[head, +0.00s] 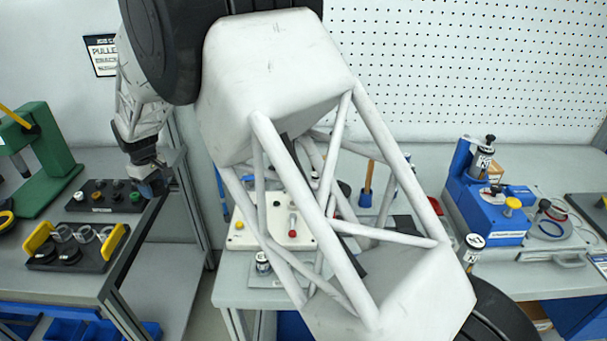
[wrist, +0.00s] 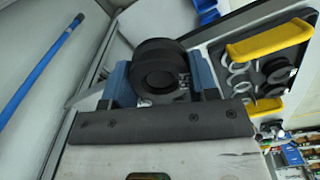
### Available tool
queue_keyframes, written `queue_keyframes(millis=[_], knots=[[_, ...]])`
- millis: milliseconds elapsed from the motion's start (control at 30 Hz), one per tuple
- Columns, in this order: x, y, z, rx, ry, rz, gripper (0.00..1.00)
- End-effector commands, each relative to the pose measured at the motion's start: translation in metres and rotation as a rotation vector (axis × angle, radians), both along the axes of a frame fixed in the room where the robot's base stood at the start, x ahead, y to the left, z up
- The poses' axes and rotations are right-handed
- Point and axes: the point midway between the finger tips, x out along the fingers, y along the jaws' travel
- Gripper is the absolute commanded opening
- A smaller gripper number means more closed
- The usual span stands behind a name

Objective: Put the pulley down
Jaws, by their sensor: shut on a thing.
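My gripper (wrist: 161,62) shows in the wrist view with its two blue fingers shut on a black round pulley (wrist: 158,72). The pulley sits between the fingers with its ringed face towards the camera. In the head view my gripper (head: 153,184) hangs over the right edge of the left bench, beside a black button panel. The pulley cannot be made out clearly in the head view. A black tray with yellow handles (head: 102,262) stands on the left bench, holding metal rings and black round parts. The tray also shows at the right of the wrist view (wrist: 251,62).
The button panel (head: 98,208) lies behind the tray, and a green press (head: 52,165) stands at the far left. Blue bins (head: 95,330) are below the bench. My arm covers much of the middle bench, where a white control box (head: 240,238) shows. A blue machine (head: 480,215) stands at right.

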Motion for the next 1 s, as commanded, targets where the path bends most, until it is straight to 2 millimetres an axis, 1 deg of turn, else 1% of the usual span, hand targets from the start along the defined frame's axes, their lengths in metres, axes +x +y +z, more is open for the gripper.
queue_keyframes(millis=[33, 100, 267, 500, 767, 1000], knots=[[0.012, -0.013, 0.001, 0.0, 0.0, -0.027, 0.27], [0.027, -0.03, 0.001, 0.0, 0.0, -0.061, 0.27], [0.059, -0.069, 0.002, 0.0, 0.0, -0.143, 0.27], [0.102, -0.131, 0.004, 0.0, 0.0, -0.264, 0.27], [0.142, -0.202, 0.005, 0.0, 0.0, -0.396, 0.27], [0.175, -0.271, 0.006, 0.0, 0.0, -0.518, 0.27]])
